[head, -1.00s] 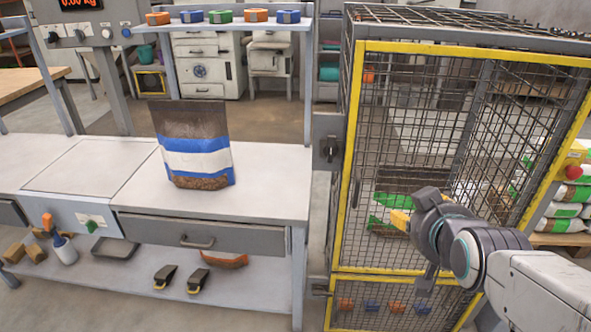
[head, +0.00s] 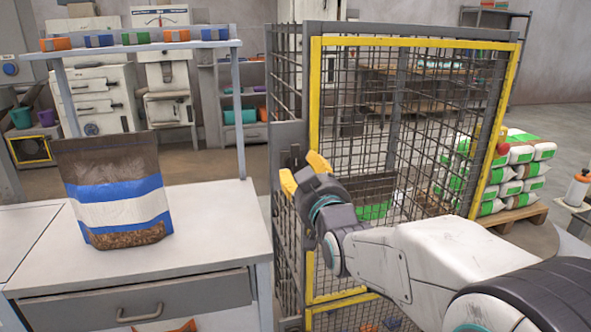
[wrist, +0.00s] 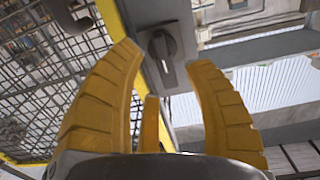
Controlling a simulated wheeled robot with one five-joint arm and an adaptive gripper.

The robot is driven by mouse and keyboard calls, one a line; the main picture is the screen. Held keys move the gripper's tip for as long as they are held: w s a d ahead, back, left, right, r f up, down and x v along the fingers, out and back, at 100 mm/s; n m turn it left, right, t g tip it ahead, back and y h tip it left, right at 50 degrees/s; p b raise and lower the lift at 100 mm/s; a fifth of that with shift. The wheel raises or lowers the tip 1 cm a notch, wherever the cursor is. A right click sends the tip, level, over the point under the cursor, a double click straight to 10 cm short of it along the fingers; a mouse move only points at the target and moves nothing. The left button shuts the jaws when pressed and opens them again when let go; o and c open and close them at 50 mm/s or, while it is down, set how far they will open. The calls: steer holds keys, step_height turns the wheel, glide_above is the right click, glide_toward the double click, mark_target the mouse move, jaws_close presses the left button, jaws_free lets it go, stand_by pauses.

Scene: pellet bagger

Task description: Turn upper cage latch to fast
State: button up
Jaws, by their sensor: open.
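The upper cage latch (wrist: 161,47) is a dark round knob with a raised grip on a grey plate. In the wrist view it lies just beyond and between the fingertips of my gripper (wrist: 164,62). In the head view my gripper (head: 300,167) is open and empty, its yellow fingers at the latch post (head: 288,140) left of the door. The latch is mostly hidden behind the fingers there. I see no contact with the knob. The mesh cage door (head: 400,41) has a yellow frame. I cannot read any marking for fast.
A workbench (head: 215,225) stands left of the cage, with a blue and white pellet bag (head: 115,205) on it. A red knob (head: 502,149) sits at the cage's right edge. White and green sacks (head: 520,170) are stacked on a pallet at the right.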

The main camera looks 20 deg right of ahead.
mark_target(298, 165)
steer(key=shift+w, duration=2)
jaws_close()
